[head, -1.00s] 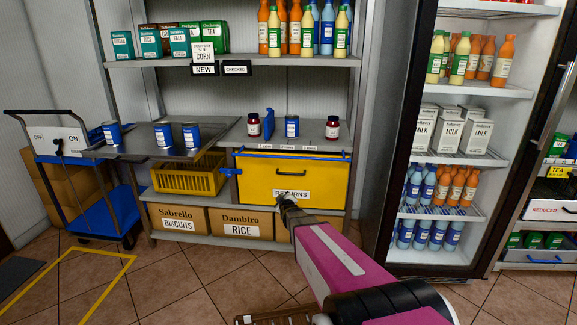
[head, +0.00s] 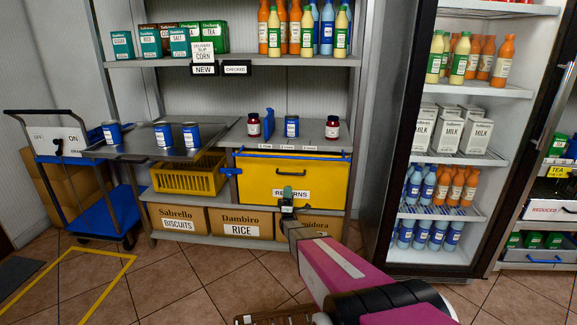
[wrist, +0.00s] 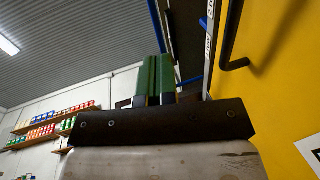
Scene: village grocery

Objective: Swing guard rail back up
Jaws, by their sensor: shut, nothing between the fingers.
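A thin blue rail (head: 320,153) runs along the front of the shelf, low at the top of the yellow front (head: 258,182) marked RETURNS. A blue bracket (head: 230,171) sits at its left end. Blue bar parts also show in the wrist view (wrist: 156,24), beyond my fingers. My gripper (head: 288,190) is in front of the yellow front, over its lower middle and below the rail. Its green fingers (wrist: 156,76) point up, close together and empty. They appear apart from the rail; the exact gap is unclear.
A black handle (head: 296,172) sticks out from the yellow front, also near in the wrist view (wrist: 232,50). Two jars and a blue can (head: 292,126) stand on the shelf above. Blue cans stand on the grey tray (head: 140,149) at left. A fridge (head: 384,190) stands at right.

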